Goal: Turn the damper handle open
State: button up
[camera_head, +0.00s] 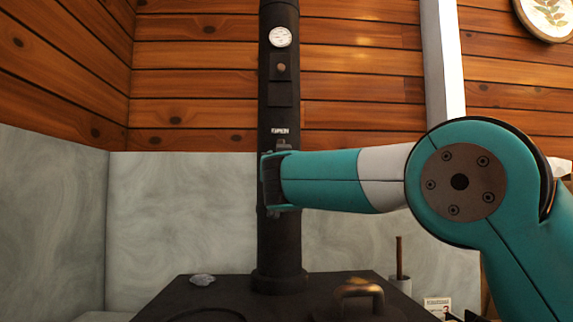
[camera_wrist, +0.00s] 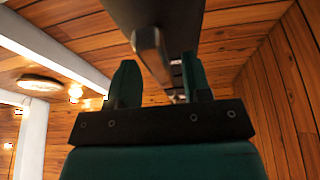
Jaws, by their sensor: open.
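The black flue pipe (camera_head: 279,235) stands upright in the head view and has a small pale label (camera_head: 280,131) just above my gripper. My gripper (camera_head: 272,181) is in front of the pipe, reaching in from the right. In the wrist view, my two green fingers (camera_wrist: 160,82) are apart. A metal bar that looks like the damper handle (camera_wrist: 152,52) runs between them in the picture. I cannot tell whether either finger touches it. In the head view my gripper hides most of the handle.
The dark stove top (camera_head: 215,290) lies below, with a brass-coloured handle (camera_head: 359,291) and a grey lump (camera_head: 202,280) on it. A round gauge (camera_head: 280,37) is higher on the pipe. A grey pot (camera_head: 400,284) stands at right. Grey wall panels are behind.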

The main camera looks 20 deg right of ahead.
jog(key=b+v, duration=0.3)
jog(key=v, duration=1.3)
jog(key=shift+s+r, duration=0.15)
jog(key=shift+s, duration=0.05)
jog(key=shift+d, duration=0.1)
